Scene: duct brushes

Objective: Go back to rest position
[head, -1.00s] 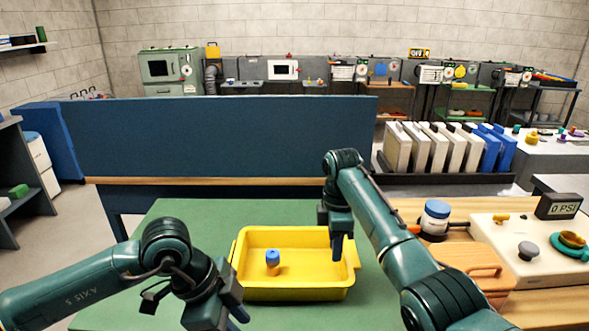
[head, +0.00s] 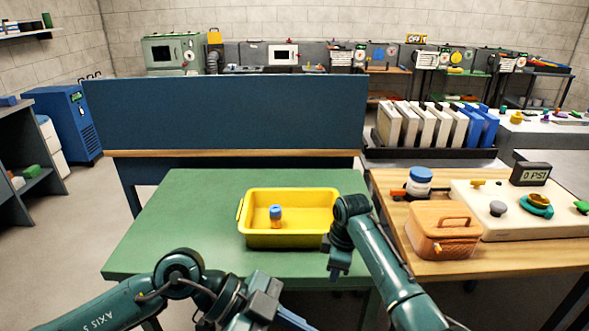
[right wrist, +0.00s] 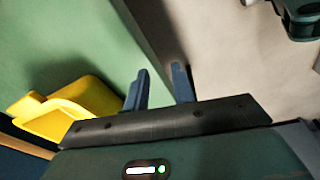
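My right gripper (head: 339,274) hangs over the front right part of the green table, just in front of the yellow tray's right end. In the right wrist view its two blue fingers (right wrist: 160,88) stand apart with nothing between them. My left gripper (head: 284,312) is low in the head view, in front of the table's near edge. Its fingertips are partly cut off and their gap is unclear. The yellow tray (head: 262,239) lies on the green table (head: 180,215) with a small blue-topped orange brush (head: 275,216) upright inside.
A wooden table at right carries an orange basket (head: 442,232), a blue-lidded jar (head: 419,181) and a gauge panel (head: 565,222). A blue partition (head: 230,115) stands behind the green table. The green table's left side is clear.

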